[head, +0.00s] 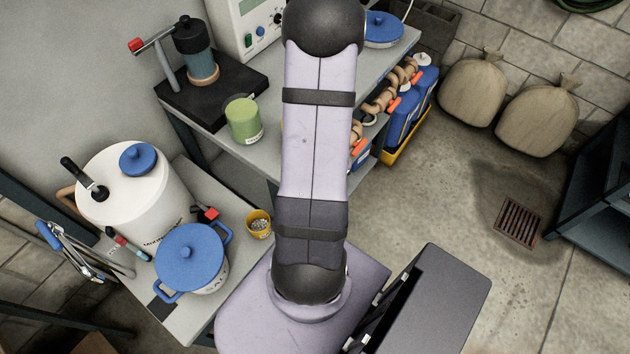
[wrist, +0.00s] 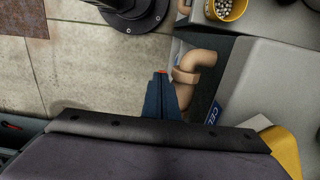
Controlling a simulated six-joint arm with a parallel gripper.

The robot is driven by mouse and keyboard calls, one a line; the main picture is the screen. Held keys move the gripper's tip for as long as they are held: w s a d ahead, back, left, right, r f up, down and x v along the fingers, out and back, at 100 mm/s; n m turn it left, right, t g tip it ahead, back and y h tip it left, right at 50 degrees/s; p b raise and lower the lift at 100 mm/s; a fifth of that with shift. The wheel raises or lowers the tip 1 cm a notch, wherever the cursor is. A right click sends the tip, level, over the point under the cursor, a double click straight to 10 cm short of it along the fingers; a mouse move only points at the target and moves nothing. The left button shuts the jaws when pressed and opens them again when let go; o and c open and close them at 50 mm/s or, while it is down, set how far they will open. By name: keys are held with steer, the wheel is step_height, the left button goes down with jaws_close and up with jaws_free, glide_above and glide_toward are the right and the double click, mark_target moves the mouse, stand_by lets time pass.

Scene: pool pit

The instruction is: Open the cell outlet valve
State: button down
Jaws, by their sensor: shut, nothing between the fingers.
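In the wrist view my gripper (wrist: 163,84) shows as two dark fingers pressed together, with nothing seen between them. A small red patch shows at their tips; I cannot tell whether it is a valve handle. A tan pipe elbow (wrist: 196,66) lies just right of the fingers, above a label starting "CEL" (wrist: 212,114). I cannot tell whether the fingers touch the pipe. In the head view tan pipes (head: 377,103) with orange-red handles (head: 359,147) run along the bench's right side. My arm hides part of them, and my gripper does not show there. Which handle is the cell outlet valve is unclear.
A yellow cup of pale balls (head: 259,223), a blue-lidded pot (head: 188,258) and a white vessel (head: 135,195) stand at left. Blue containers (head: 402,120) sit in a yellow tray below the pipes. The floor around the drain grate (head: 519,221) is clear.

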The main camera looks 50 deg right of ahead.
steer(key=shift+r+p, duration=0.65)
steer(key=shift+r, duration=0.1)
step_height(320, 180, up, 3)
steer(key=p, duration=0.3)
steer(key=shift+d+r, duration=0.1)
steer(key=shift+r, duration=0.05)
steer(key=a+r+b, duration=0.1)
steer(key=a+r, duration=0.5)
steer(key=r, duration=0.1)
steer(key=shift+b, duration=0.35)
steer(key=shift+a, duration=0.1)
